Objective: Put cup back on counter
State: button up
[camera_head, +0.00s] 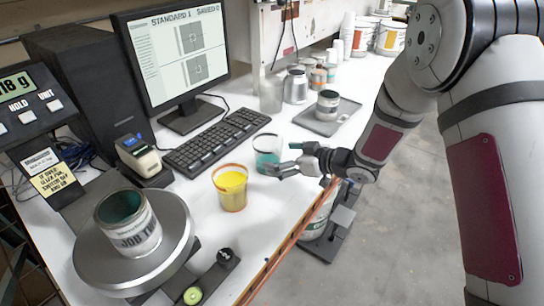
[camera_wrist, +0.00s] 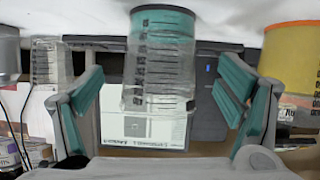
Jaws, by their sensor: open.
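A clear cup with teal liquid (camera_head: 267,157) stands on the white counter (camera_head: 300,205), left of my gripper (camera_head: 281,159). In the wrist view the teal cup (camera_wrist: 160,60) appears upside down, between the two fingers of my gripper (camera_wrist: 160,84). The fingers are spread, with gaps visible on both sides of the cup. A cup with yellow liquid (camera_head: 231,188) stands nearer the front; it also shows at the right of the wrist view (camera_wrist: 290,70).
A labelled can (camera_head: 128,226) sits on the round scale (camera_head: 172,243) at front left. A keyboard (camera_head: 215,141) and monitor (camera_head: 172,55) stand behind the cups. A grey tray (camera_head: 313,124) holds another can (camera_head: 327,105).

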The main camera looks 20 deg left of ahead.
jog(key=v, duration=0.7)
jog(key=w+d+r+m+t+h, duration=0.2)
jog(key=d+r+t+h, duration=0.1)
jog(key=d+r, duration=0.25)
jog(key=w+d+r+m+t+h, duration=0.2)
jog(key=w+d+r+h, duration=0.1)
jog(key=d+r, duration=0.25)
jog(key=s+d+r+m+h, duration=0.2)
jog(key=d+r+h, duration=0.1)
jog(key=d, duration=0.3)
jog(key=s+d+r+m+h, duration=0.2)
jog(key=s+d+r, duration=0.1)
jog(key=d, duration=0.2)
jog(key=s+d+r+m+g+h, duration=0.1)
jog(key=s+d+r+m+h, duration=0.2)
jog(key=s+d, duration=0.55)
jog(key=s+a+m+g, duration=0.1)
jog(key=s+g, duration=0.1)
jog(key=s, duration=0.8)
jog(key=s+a+m+g+y, duration=0.1)
jog(key=s+m, duration=0.1)
jog(key=s, duration=0.8)
jog(key=shift+s+a+f+g, duration=0.25)
jog(key=shift+s+f+g, duration=0.1)
jog(key=shift+f+g, duration=0.1)
